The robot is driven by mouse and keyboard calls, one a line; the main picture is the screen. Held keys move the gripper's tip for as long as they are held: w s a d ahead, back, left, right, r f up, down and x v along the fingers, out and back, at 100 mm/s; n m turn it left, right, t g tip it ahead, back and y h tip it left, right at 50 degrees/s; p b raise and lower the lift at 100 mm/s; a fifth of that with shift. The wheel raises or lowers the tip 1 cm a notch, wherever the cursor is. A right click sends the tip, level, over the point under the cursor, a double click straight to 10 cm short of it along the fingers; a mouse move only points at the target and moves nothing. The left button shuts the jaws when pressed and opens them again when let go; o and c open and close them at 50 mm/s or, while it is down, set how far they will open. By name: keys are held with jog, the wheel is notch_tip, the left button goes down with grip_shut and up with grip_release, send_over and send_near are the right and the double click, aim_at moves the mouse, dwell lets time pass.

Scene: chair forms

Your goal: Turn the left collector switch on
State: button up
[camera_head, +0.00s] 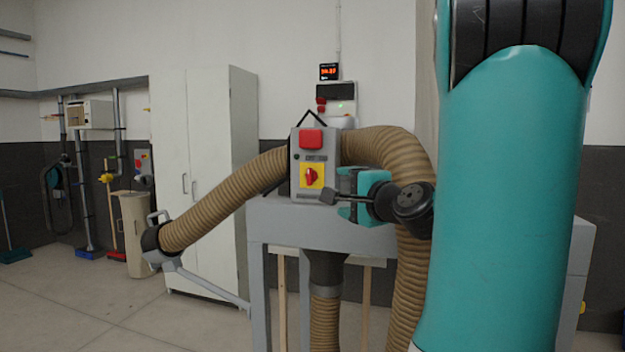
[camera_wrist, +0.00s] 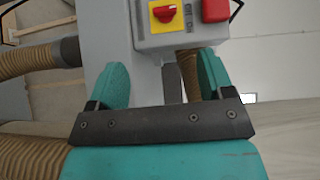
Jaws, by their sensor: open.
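A grey switch box (camera_head: 315,152) stands on the grey machine, with a red button (camera_head: 311,139) above a yellow plate (camera_head: 304,182). A red rotary knob (camera_head: 312,177) sits on the plate, its handle about vertical. In the wrist view the box (camera_wrist: 181,38) appears sideways at the top, with the knob (camera_wrist: 164,14) on its yellow plate and the red button (camera_wrist: 215,10) to the right. My gripper (camera_head: 342,197) is open with teal fingers, just right of the box's lower part. In the wrist view my gripper (camera_wrist: 163,75) is below the box. Nothing is held.
A ribbed brown hose (camera_head: 222,197) runs left from the machine (camera_head: 283,222), and another (camera_head: 390,150) curves behind my gripper. A grey cabinet (camera_head: 203,140) stands behind. Another box with red and blue parts (camera_head: 143,162) is on the far-left wall. Floor at front left is clear.

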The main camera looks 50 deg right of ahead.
jog(key=p, duration=0.9)
send_near(311, 178)
jog(key=shift+m+h, duration=0.3)
jog(key=x, duration=0.9)
jog(key=shift+w+a, duration=0.1)
jog(key=shift+w, duration=0.05)
jog(key=shift+c, duration=0.2)
jog(key=shift+f, duration=0.1)
jog(key=c, duration=0.9)
